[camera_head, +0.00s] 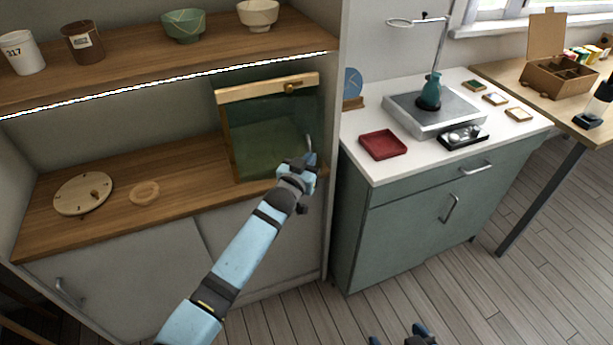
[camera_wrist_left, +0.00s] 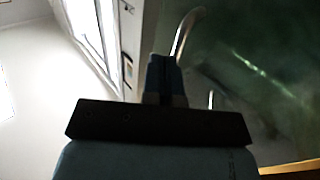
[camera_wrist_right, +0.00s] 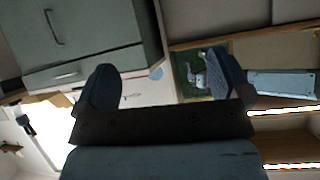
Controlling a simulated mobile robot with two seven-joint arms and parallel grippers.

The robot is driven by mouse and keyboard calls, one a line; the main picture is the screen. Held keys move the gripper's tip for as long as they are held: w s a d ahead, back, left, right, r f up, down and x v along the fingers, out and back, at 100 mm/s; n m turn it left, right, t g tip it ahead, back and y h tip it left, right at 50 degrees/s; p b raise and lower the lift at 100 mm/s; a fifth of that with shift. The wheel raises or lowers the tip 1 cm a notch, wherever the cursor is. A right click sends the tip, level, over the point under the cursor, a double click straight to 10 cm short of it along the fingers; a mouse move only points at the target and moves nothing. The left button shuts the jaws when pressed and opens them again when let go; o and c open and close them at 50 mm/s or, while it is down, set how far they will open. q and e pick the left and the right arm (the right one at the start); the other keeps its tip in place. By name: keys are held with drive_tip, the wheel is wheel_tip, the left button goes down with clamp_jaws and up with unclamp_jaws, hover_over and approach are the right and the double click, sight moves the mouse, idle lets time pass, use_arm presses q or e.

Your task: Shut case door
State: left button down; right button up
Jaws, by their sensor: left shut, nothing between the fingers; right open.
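The case (camera_head: 270,122) stands on the wooden shelf, a box with dark green glass and a light wooden frame with a round knob on its top rail. Its front looks closed or nearly closed; I cannot tell whether a gap remains. My left gripper (camera_head: 306,160) is shut and empty at the case's lower right front, beside a curved metal handle. The left wrist view shows the shut fingers (camera_wrist_left: 165,78) close to the handle (camera_wrist_left: 186,30) and the green glass (camera_wrist_left: 250,70). My right gripper (camera_wrist_right: 165,85) is open and empty, low in front of the cabinets; its fingertips show at the head view's bottom edge (camera_head: 405,338).
A round wooden disc (camera_head: 83,193) and a small wooden ring (camera_head: 144,192) lie left of the case. Cups and bowls stand on the upper shelf (camera_head: 170,65). The shelf unit's side panel is close right of the case. A green cabinet (camera_head: 420,220) stands further right.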

use_arm(q)
drive_tip(key=shift+w+a+b, duration=0.1)
drive_tip(key=shift+w+b, duration=0.65)
drive_tip(key=shift+w, duration=2)
